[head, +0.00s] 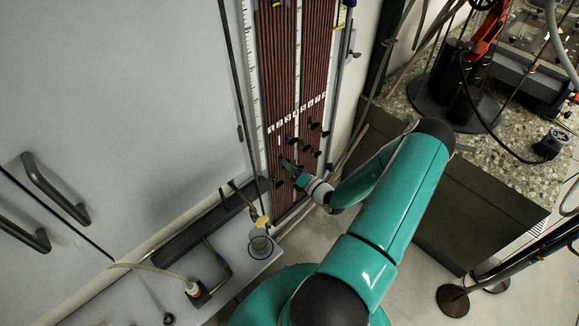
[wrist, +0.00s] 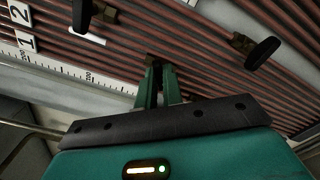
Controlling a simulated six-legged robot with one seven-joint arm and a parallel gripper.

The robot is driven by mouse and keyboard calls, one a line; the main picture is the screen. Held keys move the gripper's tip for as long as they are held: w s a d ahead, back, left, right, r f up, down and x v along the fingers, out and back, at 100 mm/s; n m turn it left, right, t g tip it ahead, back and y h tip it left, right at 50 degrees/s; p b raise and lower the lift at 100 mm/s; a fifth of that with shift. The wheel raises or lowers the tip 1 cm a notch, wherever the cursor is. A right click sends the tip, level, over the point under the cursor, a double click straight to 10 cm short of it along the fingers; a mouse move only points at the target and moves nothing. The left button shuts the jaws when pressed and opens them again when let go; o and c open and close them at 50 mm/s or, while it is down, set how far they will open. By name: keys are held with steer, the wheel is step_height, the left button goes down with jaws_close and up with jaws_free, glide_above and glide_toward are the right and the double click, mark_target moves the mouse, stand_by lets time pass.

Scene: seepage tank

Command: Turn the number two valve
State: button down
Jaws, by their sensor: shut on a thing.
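A tall panel of reddish-brown vertical tubes (head: 275,70) has a row of white number labels (head: 297,113) with several black valve handles below it. In the wrist view the labels 2 (wrist: 18,13) and 1 (wrist: 26,41) show at the left. My gripper (head: 287,164) reaches the panel among the lower handles. In the wrist view its green fingers (wrist: 157,82) are shut on a small valve part (wrist: 154,62), mostly hidden between the tips. I cannot tell its number. Other black handles on brass fittings stand apart at upper left (wrist: 83,14) and upper right (wrist: 263,52).
White rulers (head: 250,50) edge the panel. A glass beaker (head: 260,246) stands on a ledge below it, beside a brass tap (head: 262,221). A dark cabinet (head: 455,205) with a stone top is at the right. Grey floor shows between the cabinet and panel.

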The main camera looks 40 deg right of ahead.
steer(key=n, duration=1.2)
stand_by(0.5)
stand_by(1.2)
steer(key=c, duration=1.5)
jaws_free()
steer(key=shift+c, duration=0.2)
steer(key=shift+s, duration=0.15)
steer(key=s, duration=1.3)
steer(key=shift+s+d, duration=0.2)
steer(key=shift+s, duration=0.1)
